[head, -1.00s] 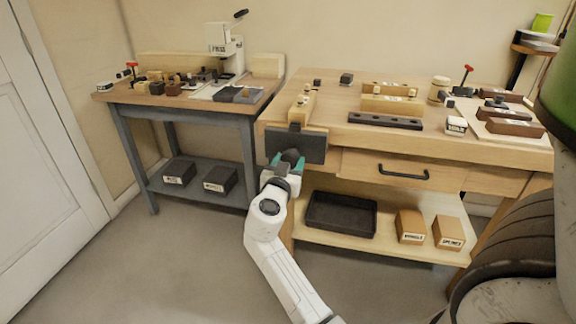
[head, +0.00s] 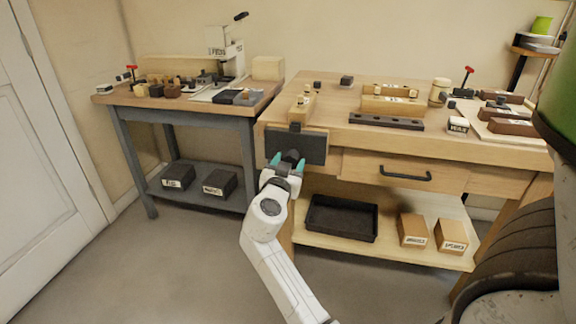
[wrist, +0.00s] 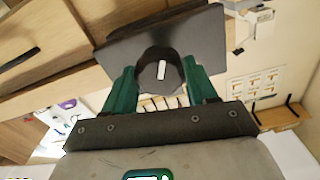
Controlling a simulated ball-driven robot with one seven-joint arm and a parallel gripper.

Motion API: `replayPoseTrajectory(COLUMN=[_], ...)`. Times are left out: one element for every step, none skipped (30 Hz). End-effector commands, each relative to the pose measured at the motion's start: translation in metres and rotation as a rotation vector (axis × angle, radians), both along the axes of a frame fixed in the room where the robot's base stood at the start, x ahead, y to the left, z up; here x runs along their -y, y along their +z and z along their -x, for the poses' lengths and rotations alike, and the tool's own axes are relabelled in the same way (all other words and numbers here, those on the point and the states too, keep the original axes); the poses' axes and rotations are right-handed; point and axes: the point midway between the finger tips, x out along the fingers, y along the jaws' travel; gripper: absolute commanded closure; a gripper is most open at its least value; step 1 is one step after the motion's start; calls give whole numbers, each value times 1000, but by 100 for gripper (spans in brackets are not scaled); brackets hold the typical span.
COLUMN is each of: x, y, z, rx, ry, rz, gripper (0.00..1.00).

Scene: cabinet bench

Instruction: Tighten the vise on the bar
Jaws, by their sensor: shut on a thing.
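The vise's dark front jaw plate (head: 297,146) is at the left front corner of the wooden bench. In the wrist view its dark round knob (wrist: 160,74), with a white mark, sits in front of the plate. My gripper (head: 287,160) is at the plate's front. Its two green fingers are on either side of the knob and shut on it. A pale wooden block (head: 302,108) lies on the bench top just behind the plate. I cannot tell whether it is the bar, and the gap between the jaws is hidden.
A drawer with a dark handle (head: 405,176) is right of the vise. A black tray (head: 342,218) and two boxes stand on the shelf below. Blocks and a drilled dark strip (head: 386,121) lie on the bench top. A grey side table (head: 185,112) stands at left.

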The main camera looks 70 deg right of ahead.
Motion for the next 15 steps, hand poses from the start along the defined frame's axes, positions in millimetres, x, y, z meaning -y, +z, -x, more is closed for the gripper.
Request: replayPoseTrajectory(x=[-1,-1,-1,-1,-1,-1,-1,-1,0,0,0,0,0,0,0], y=[-1,-1,-1,-1,-2,-2,-2,-3,-3,-3,-3,-3,-3,-3,-3], z=[0,0,0,0,0,-1,-1,-1,-1,-1,-1,-1,-1,-1,-1], rx=[-1,-1,1,3,5,10,14,20,27,34,40,48,54,61,69], ry=[1,1,1,1,1,1,1,1,1,2,2,2,1,1,1], rz=[-1,-1,-1,-1,-1,-2,-2,-2,-3,-3,-5,-5,-5,-6,-6], gripper=[70,70,70,70,70,70,70,70,70,70,70,70,70,70,70])
